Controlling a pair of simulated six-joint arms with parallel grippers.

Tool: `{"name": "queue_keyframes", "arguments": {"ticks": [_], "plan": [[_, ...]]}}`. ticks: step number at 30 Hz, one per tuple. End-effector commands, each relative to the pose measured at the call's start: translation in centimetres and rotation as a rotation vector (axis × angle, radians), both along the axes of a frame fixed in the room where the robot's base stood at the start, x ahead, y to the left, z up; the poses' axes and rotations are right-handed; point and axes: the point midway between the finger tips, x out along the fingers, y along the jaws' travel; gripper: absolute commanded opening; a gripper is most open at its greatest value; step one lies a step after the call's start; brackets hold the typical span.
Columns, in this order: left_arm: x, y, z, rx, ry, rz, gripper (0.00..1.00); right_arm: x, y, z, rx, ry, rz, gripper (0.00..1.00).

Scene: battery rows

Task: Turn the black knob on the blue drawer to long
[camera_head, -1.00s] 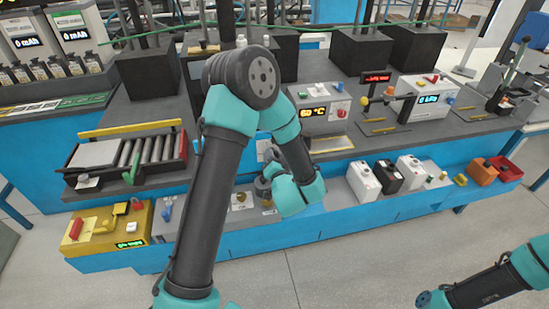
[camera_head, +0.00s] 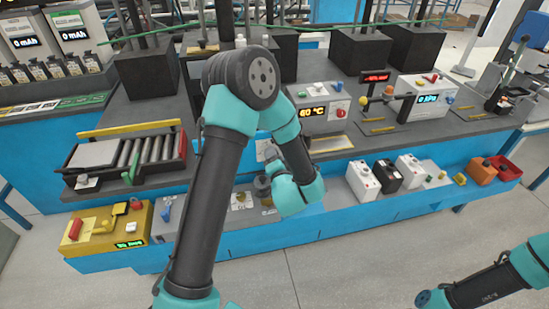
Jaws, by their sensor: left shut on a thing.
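The long blue drawer front (camera_head: 335,228) runs along the low front of the bench, with a grey top that carries several small controls. My left arm reaches across the middle of the view and down to this grey top. My left gripper (camera_head: 264,187) is small, dark and partly behind my teal wrist. It is shut at the drawer's top, on what I take to be the black knob. The knob itself is hidden by the gripper and wrist, so its setting cannot be read. My right arm shows at the lower right, but its gripper is out of view.
A small plate with a round control (camera_head: 241,200) sits just left of the gripper. A blue knob (camera_head: 167,208) and a yellow box (camera_head: 107,228) are farther left. White and black boxes (camera_head: 363,181) stand to the right. A roller tray (camera_head: 128,160) lies above left.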

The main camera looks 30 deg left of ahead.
Motion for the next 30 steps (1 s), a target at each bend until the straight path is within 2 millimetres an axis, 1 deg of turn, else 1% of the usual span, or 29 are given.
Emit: {"name": "queue_keyframes", "arguments": {"ticks": [2,3,10,17,22,26,30], "plan": [[0.0,0.0,-0.1,-0.001,0.002,0.000,0.23,0.0,0.0,0.0,0.000,0.000,0.000,0.43],[0.0,0.0,-0.1,-0.001,0.002,0.000,0.49,0.0,0.0,0.0,0.000,0.000,0.000,0.43],[0.0,0.0,0.0,-0.001,0.001,0.000,0.71,0.0,0.0,0.0,0.000,0.000,0.000,0.43],[0.0,0.0,0.0,-0.001,0.000,0.000,0.71,0.0,0.0,0.0,0.000,0.000,0.000,0.43],[-0.6,-0.6,0.0,-0.001,0.001,0.000,0.71,0.0,0.0,0.0,0.000,0.000,0.000,0.43],[-1.7,-1.7,-0.1,-0.002,0.002,-0.004,0.71,0.0,0.0,0.0,0.000,0.000,0.000,0.43],[-3.4,-3.3,0.0,-0.001,0.002,-0.004,0.71,0.0,0.0,0.0,0.000,0.000,0.000,0.43]]}}
